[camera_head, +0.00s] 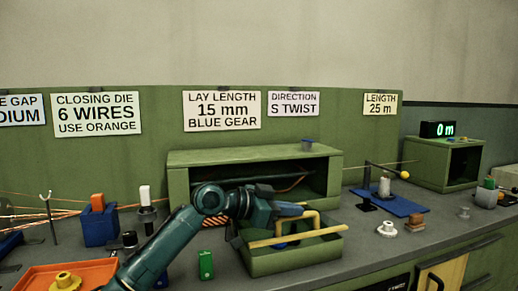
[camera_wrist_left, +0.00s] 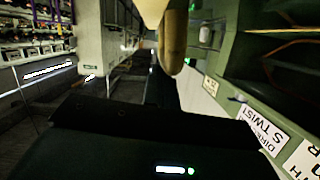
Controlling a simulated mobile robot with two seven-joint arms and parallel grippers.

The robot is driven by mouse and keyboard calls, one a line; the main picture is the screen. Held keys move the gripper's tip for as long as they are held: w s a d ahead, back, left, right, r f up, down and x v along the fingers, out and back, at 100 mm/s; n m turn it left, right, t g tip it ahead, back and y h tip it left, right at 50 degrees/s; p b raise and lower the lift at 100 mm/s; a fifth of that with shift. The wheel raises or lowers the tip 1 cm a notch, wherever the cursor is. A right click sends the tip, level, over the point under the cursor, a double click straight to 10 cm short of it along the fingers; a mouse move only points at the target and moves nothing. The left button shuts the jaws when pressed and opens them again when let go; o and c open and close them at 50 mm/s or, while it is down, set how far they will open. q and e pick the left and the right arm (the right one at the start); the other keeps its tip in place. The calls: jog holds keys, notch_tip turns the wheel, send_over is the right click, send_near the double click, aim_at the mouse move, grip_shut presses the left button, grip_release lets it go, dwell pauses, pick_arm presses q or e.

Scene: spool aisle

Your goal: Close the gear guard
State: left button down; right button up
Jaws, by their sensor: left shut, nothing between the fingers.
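The gear guard (camera_head: 295,261) is a green, box-like front hanging open and low before the green gear housing (camera_head: 255,156). The housing's dark inside shows above it. A yellow handle (camera_head: 318,218) stands up from the guard, and a yellow strip (camera_head: 300,237) runs along its edge. My left gripper (camera_head: 298,210) is shut and empty, beside the handle at the housing's mouth. Whether it touches the handle I cannot tell. In the left wrist view a tan rounded bar (camera_wrist_left: 175,42), likely the handle, is close by, with the green housing (camera_wrist_left: 245,62) at the right. My right gripper is not in view.
An orange tray (camera_head: 45,279) and a blue block (camera_head: 100,227) are at the left. A small green block (camera_head: 206,265) lies near my arm. A blue plate (camera_head: 398,202) with a post and a white flanged part (camera_head: 387,229) are at the right. Wires cross the left bench.

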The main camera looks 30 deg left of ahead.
pick_arm(q)
jog(key=shift+s+d+f, duration=0.1)
jog(key=shift+d+f, duration=0.05)
jog(key=shift+f, duration=0.5)
jog(key=shift+s+d+f+m+b, duration=0.1)
jog(key=shift+d+f+m+b, duration=0.05)
jog(key=shift+f+m+b, duration=0.4)
jog(key=shift+t, duration=0.3)
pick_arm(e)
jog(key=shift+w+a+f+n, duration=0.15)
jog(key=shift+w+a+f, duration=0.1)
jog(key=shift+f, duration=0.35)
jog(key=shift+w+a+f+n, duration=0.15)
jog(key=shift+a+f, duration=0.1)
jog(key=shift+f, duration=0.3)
pick_arm(q)
jog(key=shift+f, duration=0.1)
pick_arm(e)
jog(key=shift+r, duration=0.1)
